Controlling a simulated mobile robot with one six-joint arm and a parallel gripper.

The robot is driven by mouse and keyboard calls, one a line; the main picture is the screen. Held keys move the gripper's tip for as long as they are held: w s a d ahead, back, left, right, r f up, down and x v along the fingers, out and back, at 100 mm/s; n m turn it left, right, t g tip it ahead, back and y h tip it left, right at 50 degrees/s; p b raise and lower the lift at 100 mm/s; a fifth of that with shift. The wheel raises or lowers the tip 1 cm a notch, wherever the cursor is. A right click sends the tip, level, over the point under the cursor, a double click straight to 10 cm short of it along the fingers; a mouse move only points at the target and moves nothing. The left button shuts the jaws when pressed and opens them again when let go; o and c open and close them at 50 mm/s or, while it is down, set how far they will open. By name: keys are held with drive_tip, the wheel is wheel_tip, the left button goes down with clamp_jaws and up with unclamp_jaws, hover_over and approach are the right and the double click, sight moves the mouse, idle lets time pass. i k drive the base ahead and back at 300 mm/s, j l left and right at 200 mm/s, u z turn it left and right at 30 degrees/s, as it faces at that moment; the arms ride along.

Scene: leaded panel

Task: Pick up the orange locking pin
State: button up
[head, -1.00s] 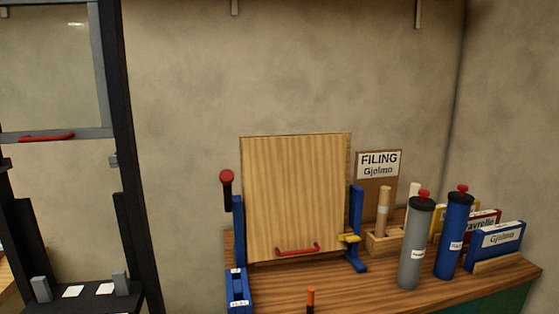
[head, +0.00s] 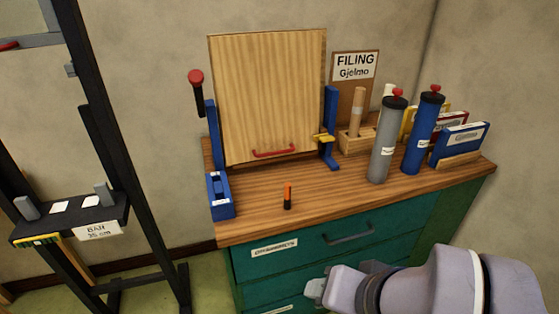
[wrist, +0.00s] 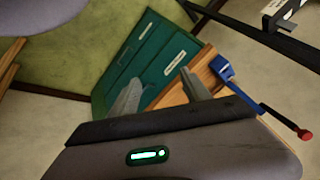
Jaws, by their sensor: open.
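The orange locking pin (head: 288,195) stands upright near the front edge of the wooden cabinet top in the head view, its lower part dark. Nothing touches it there. My gripper (head: 318,291) is in front of the cabinet, below the top's edge and apart from the pin. In the wrist view my gripper (wrist: 160,92) shows two grey fingers spread apart with nothing between them. The pin cannot be made out in the wrist view.
The cabinet top (head: 340,202) holds a blue stand with a wooden panel (head: 265,95), a blue holder (head: 220,195), a grey cylinder (head: 385,140) and a blue cylinder (head: 423,135). Teal drawers (head: 345,240) are below. A dark frame with a shelf (head: 70,222) stands left.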

sight(288, 186)
drive_tip(key=i+j+z, duration=0.15)
drive_tip(key=j, duration=0.25)
drive_tip(key=i+j+z, duration=0.15)
drive_tip(key=j, duration=0.3)
drive_tip(key=i+j+z, duration=0.15)
drive_tip(key=j, duration=0.3)
drive_tip(key=i+j+z, duration=0.15)
drive_tip(key=j, duration=0.3)
drive_tip(key=j+z, duration=0.2)
drive_tip(key=j, duration=0.3)
drive_tip(key=i, duration=0.05)
